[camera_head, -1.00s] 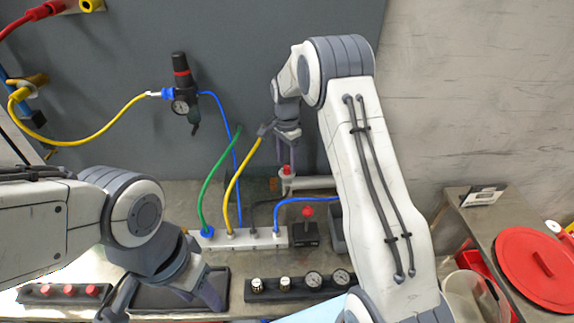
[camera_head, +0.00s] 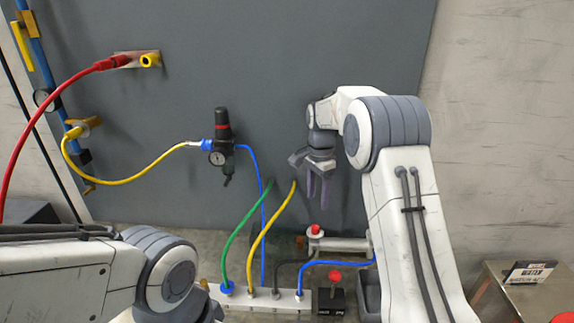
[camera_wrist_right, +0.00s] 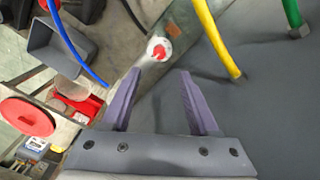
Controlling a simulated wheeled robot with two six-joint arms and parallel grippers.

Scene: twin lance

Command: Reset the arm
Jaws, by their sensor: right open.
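My right gripper (camera_head: 318,190) is open and empty in the head view, its purple fingers pointing down in front of the grey panel. It hangs above a red-topped valve (camera_head: 315,231) on a metal pipe, with a gap between them. In the right wrist view, nothing is between the spread fingers of my right gripper (camera_wrist_right: 158,85); the red-topped valve (camera_wrist_right: 158,48) shows beyond the tips. My left arm enters at the lower left of the head view; its gripper is out of the picture.
Green (camera_head: 237,233) and yellow (camera_head: 273,233) hoses rise from a white manifold (camera_head: 262,299) left of my right gripper. A black regulator (camera_head: 221,143) hangs on the panel. A red-knobbed black box (camera_head: 333,297) sits below. The panel above my right gripper is clear.

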